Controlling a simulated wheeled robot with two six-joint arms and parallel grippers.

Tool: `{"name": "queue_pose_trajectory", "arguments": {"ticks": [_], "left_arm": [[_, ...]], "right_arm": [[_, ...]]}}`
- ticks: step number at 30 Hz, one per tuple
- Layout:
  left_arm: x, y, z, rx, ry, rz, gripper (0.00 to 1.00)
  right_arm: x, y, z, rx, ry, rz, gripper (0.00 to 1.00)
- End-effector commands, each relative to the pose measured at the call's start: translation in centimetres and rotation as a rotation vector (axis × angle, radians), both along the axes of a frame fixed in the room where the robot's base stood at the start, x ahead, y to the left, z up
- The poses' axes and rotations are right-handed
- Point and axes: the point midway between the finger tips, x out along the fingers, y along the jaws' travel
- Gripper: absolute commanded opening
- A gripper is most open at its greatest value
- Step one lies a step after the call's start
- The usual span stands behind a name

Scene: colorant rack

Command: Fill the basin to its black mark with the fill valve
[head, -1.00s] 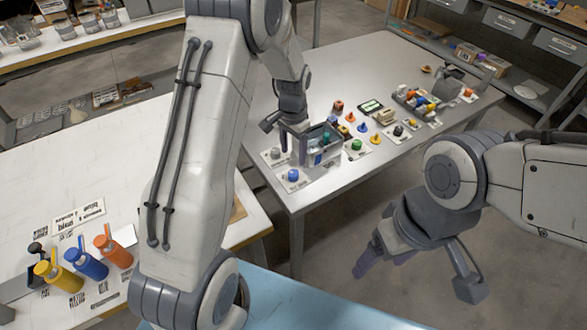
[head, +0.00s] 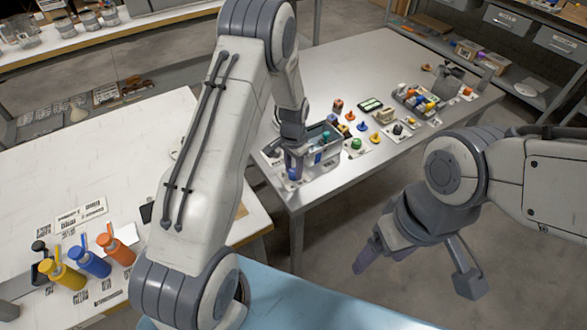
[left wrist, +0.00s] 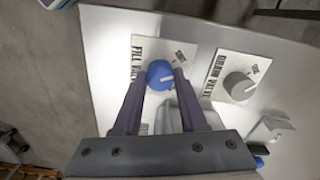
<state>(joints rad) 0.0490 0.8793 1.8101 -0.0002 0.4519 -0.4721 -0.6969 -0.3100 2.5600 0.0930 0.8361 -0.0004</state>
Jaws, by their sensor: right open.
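The fill valve's blue knob (left wrist: 160,74) sits on a white plate lettered FILL VALVE (left wrist: 150,52) in the left wrist view. My left gripper (left wrist: 160,78) points at it, one finger on each side, with a narrow gap visible at the left finger. In the head view this gripper (head: 292,168) is over the blue knob (head: 293,175), partly hiding it. The grey basin (head: 325,155) stands just behind; its black mark and water level cannot be made out. My right gripper (head: 416,273) is open and empty, away from the table at the lower right.
A grey drain valve knob (left wrist: 238,85) sits on its plate right of the fill valve. A green knob (head: 356,143) and several coloured pieces stand right of the basin. Yellow, blue and orange bottles (head: 122,249) stand on the left table.

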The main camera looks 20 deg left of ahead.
Motion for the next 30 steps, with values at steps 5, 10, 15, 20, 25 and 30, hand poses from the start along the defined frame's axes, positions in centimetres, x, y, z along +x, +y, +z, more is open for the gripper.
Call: {"name": "queue_pose_trajectory", "arguments": {"ticks": [5, 10, 15, 20, 25, 30], "left_arm": [[-0.01, -0.03, 0.03, 0.0, 0.0, 0.008, 0.0], [0.0, -0.03, 0.01, 0.0, 0.0, 0.139, 0.0], [0.0, -0.03, 0.05, 0.0, 0.0, 0.306, 0.0], [0.0, -0.03, 0.08, 0.0, 0.0, 0.368, 0.0], [0.01, -0.04, 0.09, -0.001, 0.0, 0.37, 0.0], [0.01, -0.03, 0.09, -0.001, 0.0, 0.368, 0.72]], "right_arm": [[0.0, 0.0, -0.01, 0.0, 0.0, 0.0, 0.77], [0.0, 0.0, -0.15, 0.0, 0.0, 0.0, 0.77], [0.0, -0.01, -0.25, 0.0, 0.0, 0.0, 0.77], [0.0, 0.0, -0.26, 0.0, 0.0, 0.0, 0.77], [0.0, -0.01, -0.25, 0.0, 0.0, 0.0, 0.77], [0.0, -0.01, -0.25, 0.0, 0.0, 0.0, 0.77]]}}
